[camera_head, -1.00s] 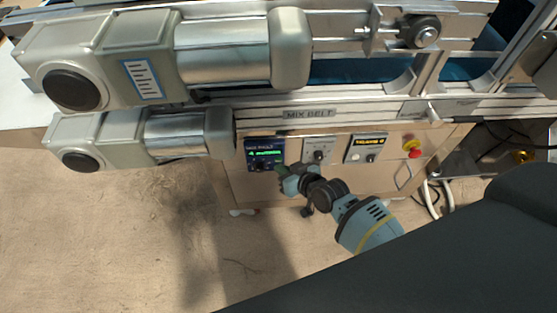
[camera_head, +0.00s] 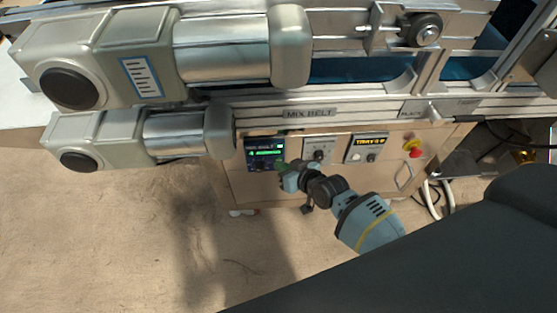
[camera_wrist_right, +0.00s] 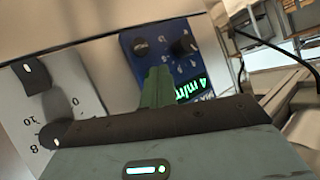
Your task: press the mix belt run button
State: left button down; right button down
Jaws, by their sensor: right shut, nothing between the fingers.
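The dark blue control box (camera_head: 265,148) with a green lit display is on the front panel, left of the other controls, below the MIX BELT label (camera_head: 309,113). My right gripper (camera_head: 281,167) is at the box's lower right side, fingers shut and empty. In the right wrist view its green fingertips (camera_wrist_right: 157,88) point at the blue box (camera_wrist_right: 146,73), which has two dark knobs and green digits. The fingers cover part of the box face, and I cannot tell whether they touch it. No run button can be made out clearly. My left gripper is not in view.
A grey dial box (camera_head: 319,145), a box with a yellow display (camera_head: 367,142) and a red stop button (camera_head: 415,153) stand to the right. Large motors (camera_head: 130,60) overhang at upper left. The floor (camera_head: 130,230) in front is clear.

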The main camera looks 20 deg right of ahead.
pick_arm(q)
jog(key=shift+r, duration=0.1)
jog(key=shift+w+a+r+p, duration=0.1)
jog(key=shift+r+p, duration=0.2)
jog(key=shift+p, duration=0.1)
pick_arm(e)
jog(key=shift+s+a, duration=0.15)
jog(key=shift+s, duration=0.35)
